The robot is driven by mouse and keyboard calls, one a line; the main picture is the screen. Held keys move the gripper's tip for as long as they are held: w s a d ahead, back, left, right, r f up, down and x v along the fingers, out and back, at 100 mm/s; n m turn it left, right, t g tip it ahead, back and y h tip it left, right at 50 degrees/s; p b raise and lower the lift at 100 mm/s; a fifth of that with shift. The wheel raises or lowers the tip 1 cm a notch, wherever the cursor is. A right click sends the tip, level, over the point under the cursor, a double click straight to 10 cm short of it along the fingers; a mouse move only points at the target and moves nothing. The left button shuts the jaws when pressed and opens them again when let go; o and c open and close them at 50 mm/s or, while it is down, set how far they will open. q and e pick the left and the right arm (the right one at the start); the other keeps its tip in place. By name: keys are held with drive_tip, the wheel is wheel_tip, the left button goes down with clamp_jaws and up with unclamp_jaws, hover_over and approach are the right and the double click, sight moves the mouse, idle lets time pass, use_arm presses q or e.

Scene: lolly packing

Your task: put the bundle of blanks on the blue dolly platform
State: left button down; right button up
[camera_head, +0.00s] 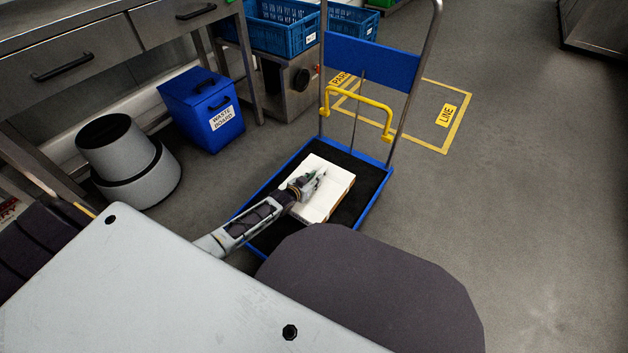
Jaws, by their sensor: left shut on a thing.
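The blue dolly platform (373,197) has a black mat, a blue rim and an upright handle frame at its far end. The bundle of blanks (320,203), a white flat stack with a brownish side, is over the middle of the platform. I cannot tell whether it rests on the mat or is held just above it. My left gripper (317,177) is shut on the bundle at its upper face, and the fingertips are small in view. The near part of the platform is hidden by my own body. My right gripper is out of view.
A yellow bar (358,101) crosses the dolly handle below a blue panel (371,62). A blue waste board bin (203,110) and a grey round bin (128,160) stand left. Blue crates (283,27) are behind. The floor to the right (520,200) is clear.

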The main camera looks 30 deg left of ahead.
use_arm(q)
drive_tip(key=shift+w+r, duration=0.1)
drive_tip(key=shift+w, duration=0.05)
drive_tip(key=shift+f+b, duration=0.95)
drive_tip(key=shift+f, duration=0.75)
drive_tip(key=c, duration=1.6)
unclamp_jaws()
drive_tip(key=shift+f, duration=0.25)
drive_tip(key=o, duration=0.3)
drive_tip(key=shift+s, duration=0.2)
drive_tip(key=shift+s, duration=0.1)
